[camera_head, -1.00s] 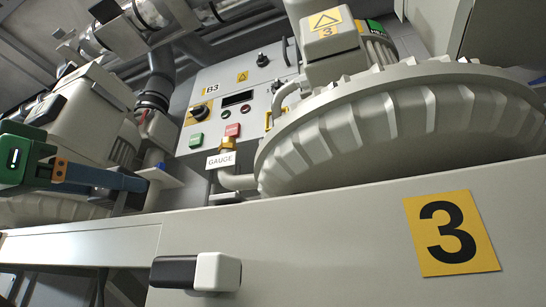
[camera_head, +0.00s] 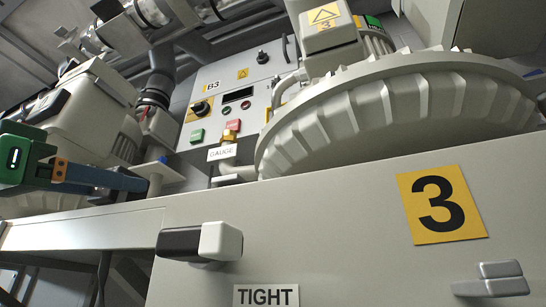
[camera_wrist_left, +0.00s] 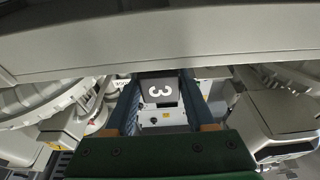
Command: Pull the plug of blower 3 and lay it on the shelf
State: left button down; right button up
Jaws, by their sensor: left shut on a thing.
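My left gripper (camera_head: 140,184) comes in from the left with a green body and blue fingers. In the left wrist view its fingers (camera_wrist_left: 159,108) close on the sides of a dark block marked with a white 3, the plug (camera_wrist_left: 161,91). I cannot tell which surface is the shelf. My right gripper is not in view.
A pale front panel (camera_head: 330,215) with a yellow 3 sign (camera_head: 441,204) crosses the foreground. A black-and-white handle (camera_head: 200,242), a grey handle (camera_head: 495,280) and a TIGHT label (camera_head: 266,296) are on it. The B3 control box (camera_head: 225,100) and GAUGE label (camera_head: 222,153) stand behind.

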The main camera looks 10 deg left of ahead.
pick_arm(q)
jog(key=shift+f+b, duration=0.45)
dwell(0.5)
jog(key=shift+c, duration=0.9)
grip_release()
jog(key=shift+s+f, duration=0.15)
jog(key=shift+s, duration=0.2)
jog(key=r+v, duration=0.2)
jog(key=v, duration=1.2)
jog(key=shift+s, duration=0.35)
jog(key=shift+a, duration=0.1)
